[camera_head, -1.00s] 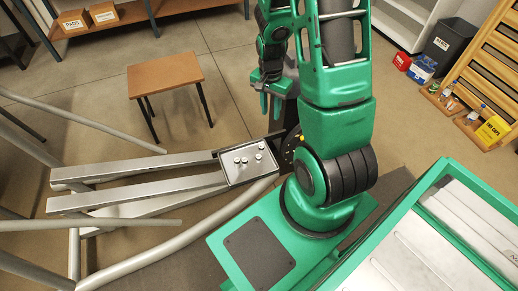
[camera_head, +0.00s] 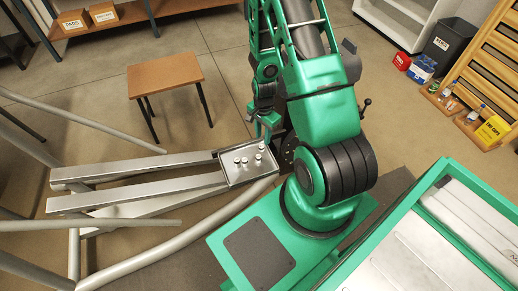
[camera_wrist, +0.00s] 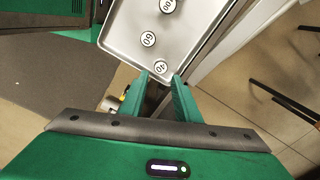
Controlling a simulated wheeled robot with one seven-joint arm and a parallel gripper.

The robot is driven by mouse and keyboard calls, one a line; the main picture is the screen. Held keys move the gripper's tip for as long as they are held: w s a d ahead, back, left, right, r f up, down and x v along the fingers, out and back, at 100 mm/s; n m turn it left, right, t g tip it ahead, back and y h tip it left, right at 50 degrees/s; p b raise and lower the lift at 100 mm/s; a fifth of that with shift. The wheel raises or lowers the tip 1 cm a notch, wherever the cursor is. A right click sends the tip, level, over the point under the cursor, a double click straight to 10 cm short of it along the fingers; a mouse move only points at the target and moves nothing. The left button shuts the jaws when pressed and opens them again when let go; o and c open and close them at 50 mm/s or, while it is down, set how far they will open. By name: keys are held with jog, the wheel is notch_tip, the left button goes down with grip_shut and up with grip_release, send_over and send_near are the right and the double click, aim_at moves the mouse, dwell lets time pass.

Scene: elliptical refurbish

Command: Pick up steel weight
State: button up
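Several small steel weights (camera_head: 244,161) stand on a shallow metal tray (camera_head: 232,178). The wrist view shows three of them with printed numbers. One weight (camera_wrist: 160,68), apparently marked 40, is nearest my fingertips. Another weight (camera_wrist: 148,39), apparently marked 60, is farther in, and a third (camera_wrist: 168,6) is partly cut off at the top edge. My green gripper (camera_wrist: 161,75) is open and empty, its fingertips at the tray's near corner close to the nearest weight. In the head view my gripper (camera_head: 268,125) is just beyond the tray's far right corner. Its height above the tray is unclear.
The tray sits at the end of grey metal beams (camera_head: 130,180), with curved tubes (camera_head: 215,218) alongside. A brown stool (camera_head: 165,74) stands on the floor behind. A wooden rack (camera_head: 490,65), a black bin (camera_head: 450,42) and bottles are at the right.

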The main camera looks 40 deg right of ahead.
aim_at(261, 146)
jog(key=shift+w+a+f, duration=0.1)
jog(key=shift+a+f, duration=0.05)
jog(key=shift+f, duration=1.2)
jog(key=shift+a+f, duration=0.1)
jog(key=shift+f, duration=1.25)
grip_shut()
